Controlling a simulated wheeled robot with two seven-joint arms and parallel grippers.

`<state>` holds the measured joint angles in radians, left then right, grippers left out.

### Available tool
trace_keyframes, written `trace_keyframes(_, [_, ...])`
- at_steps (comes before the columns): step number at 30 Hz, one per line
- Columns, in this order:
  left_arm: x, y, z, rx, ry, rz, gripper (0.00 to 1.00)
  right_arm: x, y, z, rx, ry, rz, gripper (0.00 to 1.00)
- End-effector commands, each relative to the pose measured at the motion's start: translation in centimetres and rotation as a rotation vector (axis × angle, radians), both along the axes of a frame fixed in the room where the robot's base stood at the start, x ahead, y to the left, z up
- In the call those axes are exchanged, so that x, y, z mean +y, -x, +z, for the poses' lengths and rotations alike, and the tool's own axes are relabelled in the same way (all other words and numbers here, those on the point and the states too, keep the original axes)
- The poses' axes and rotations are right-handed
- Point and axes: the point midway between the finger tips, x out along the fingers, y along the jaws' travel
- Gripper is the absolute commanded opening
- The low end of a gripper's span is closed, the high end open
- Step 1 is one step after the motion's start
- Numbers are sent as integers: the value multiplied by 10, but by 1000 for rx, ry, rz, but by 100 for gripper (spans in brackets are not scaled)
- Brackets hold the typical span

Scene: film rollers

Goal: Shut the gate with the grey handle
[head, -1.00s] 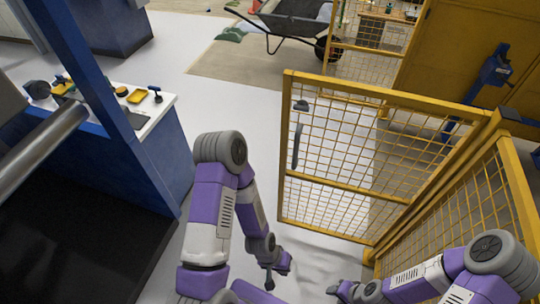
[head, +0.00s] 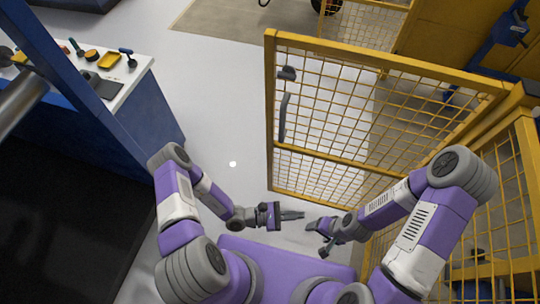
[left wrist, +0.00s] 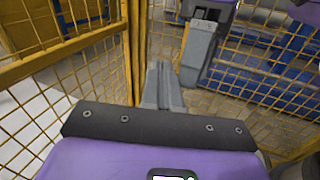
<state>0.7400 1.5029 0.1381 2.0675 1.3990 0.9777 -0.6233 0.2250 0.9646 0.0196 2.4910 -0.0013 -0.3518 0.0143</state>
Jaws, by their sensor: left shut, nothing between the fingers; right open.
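The yellow mesh gate (head: 333,160) stands open in the head view, swung out from the yellow fence on the right. The grey handle (head: 284,118) is a long upright bar on the gate's left, free edge, with a dark grey latch piece (head: 287,73) above it. My left gripper (head: 300,215) is shut and empty, its fingers pointing right, in front of the gate's lower edge. Its shut fingers also show in the left wrist view (left wrist: 163,85). My right gripper (head: 317,238) is open and empty, just right of and below the left one. Neither gripper is at the handle.
A yellow mesh fence (head: 500,190) stands close beside my right arm. A blue-sided workbench (head: 145,115) with small tools is on the left, behind a blue post (head: 85,105). The pale floor (head: 215,75) between bench and gate is clear.

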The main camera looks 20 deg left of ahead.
Motion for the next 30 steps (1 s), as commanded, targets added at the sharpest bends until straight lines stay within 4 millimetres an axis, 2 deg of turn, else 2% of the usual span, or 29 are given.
trace_keyframes(1, [14,-27,-12,23,53,183,0,0,0,-6,0,0,0,69])
trace_keyframes(3, [42,-61,-25,36,101,438,0,0,0,-9,-1,0,0,69])
trace_keyframes(6, [87,-93,-45,43,122,757,0,0,0,-12,-1,0,0,69])
trace_keyframes(9, [126,-107,-61,48,114,999,0,0,0,-14,-1,0,0,69])
trace_keyframes(12, [152,-111,-72,50,98,1151,0,0,0,-15,-1,0,0,69])
trace_keyframes(15, [165,-113,-77,51,85,1224,0,0,0,-16,-1,0,0,69])
trace_keyframes(20, [167,-129,-78,46,83,1238,0,0,0,-19,-1,0,0,69])
trace_keyframes(30, [165,-200,-79,47,84,1234,0,0,0,-35,-1,0,0,69])
